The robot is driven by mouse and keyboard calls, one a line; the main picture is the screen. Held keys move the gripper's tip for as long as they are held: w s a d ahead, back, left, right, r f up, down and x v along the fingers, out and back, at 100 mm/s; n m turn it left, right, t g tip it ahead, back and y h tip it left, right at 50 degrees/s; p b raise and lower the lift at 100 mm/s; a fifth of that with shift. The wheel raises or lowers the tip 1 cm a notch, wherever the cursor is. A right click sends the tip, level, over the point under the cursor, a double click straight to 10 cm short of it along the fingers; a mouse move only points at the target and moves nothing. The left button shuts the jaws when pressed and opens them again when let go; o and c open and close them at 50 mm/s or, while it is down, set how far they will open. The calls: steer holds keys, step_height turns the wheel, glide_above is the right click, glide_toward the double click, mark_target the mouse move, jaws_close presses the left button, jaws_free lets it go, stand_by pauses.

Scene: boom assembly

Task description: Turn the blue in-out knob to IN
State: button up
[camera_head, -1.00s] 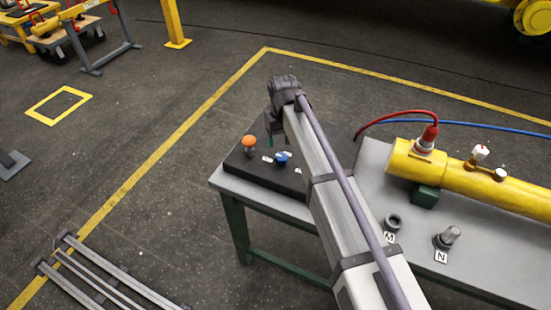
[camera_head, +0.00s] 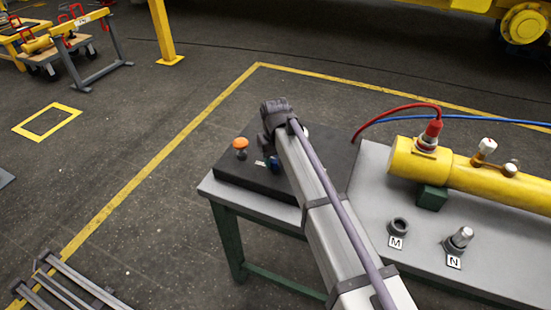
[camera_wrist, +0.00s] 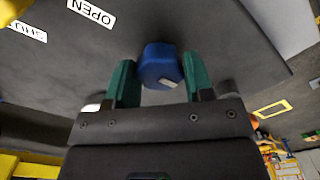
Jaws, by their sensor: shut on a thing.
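The blue knob (camera_wrist: 160,60) stands on the black panel (camera_wrist: 240,60) and sits between the two green fingers of my gripper (camera_wrist: 161,66) in the wrist view. My gripper is shut on it. A light mark shows on the knob's near right edge. In the head view the blue knob (camera_head: 273,163) is a small patch beside my wrist, which covers the fingers. The IN and OUT labels cannot be read. White labels reading OPEN (camera_wrist: 91,13) and SHUT (camera_wrist: 27,31) appear upside down in the wrist view.
An orange knob (camera_head: 240,144) stands left of the blue one on the panel. To the right on the grey table (camera_head: 360,215) lie a yellow cylinder (camera_head: 470,175) with red and blue hoses, and fittings by labels M (camera_head: 396,242) and N (camera_head: 454,262).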

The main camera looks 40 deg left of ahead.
steer(key=c, duration=0.3)
steer(key=shift+c, duration=0.2)
steer(key=shift+m, duration=0.4)
steer(key=m, duration=1.2)
steer(key=shift+m, duration=0.3)
steer(key=m, duration=0.4)
steer(key=shift+m, duration=0.3)
